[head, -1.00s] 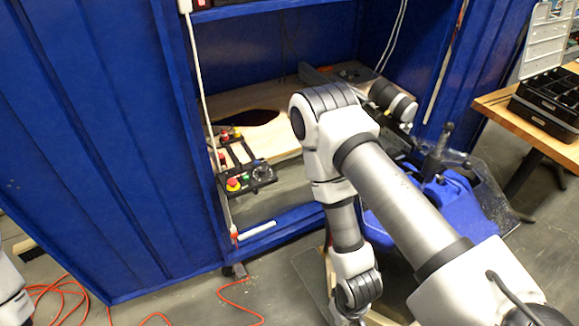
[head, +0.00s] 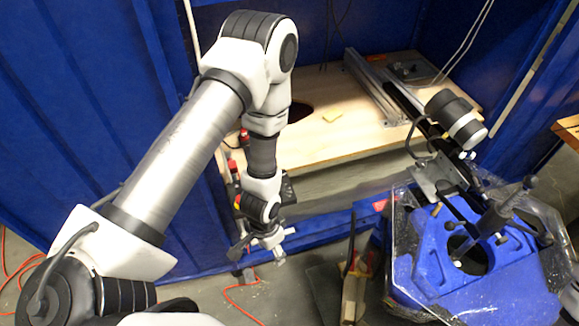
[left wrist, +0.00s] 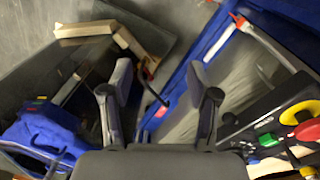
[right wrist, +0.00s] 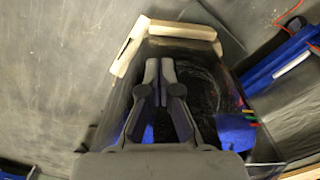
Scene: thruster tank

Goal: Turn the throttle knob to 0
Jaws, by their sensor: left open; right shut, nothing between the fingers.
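The black control box (left wrist: 260,110) is at the right of the left wrist view. It carries a red emergency stop on yellow (left wrist: 302,113) and green buttons (left wrist: 267,139). A dark round part (left wrist: 228,118) at its near edge looks like the throttle knob; its pointer and scale cannot be read. My left gripper (left wrist: 160,85) is open and empty, its right finger beside the box. In the head view my left gripper (head: 270,243) and arm hide most of the box.
A blue cabinet (head: 80,60) surrounds a wooden shelf (head: 340,135) bearing a metal rail (head: 375,90). A clear tank with a blue frame (head: 440,275) and a thruster mount stands at the right. A blue cabinet edge (head: 320,232) lies near my left gripper. Orange cable lies on the floor.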

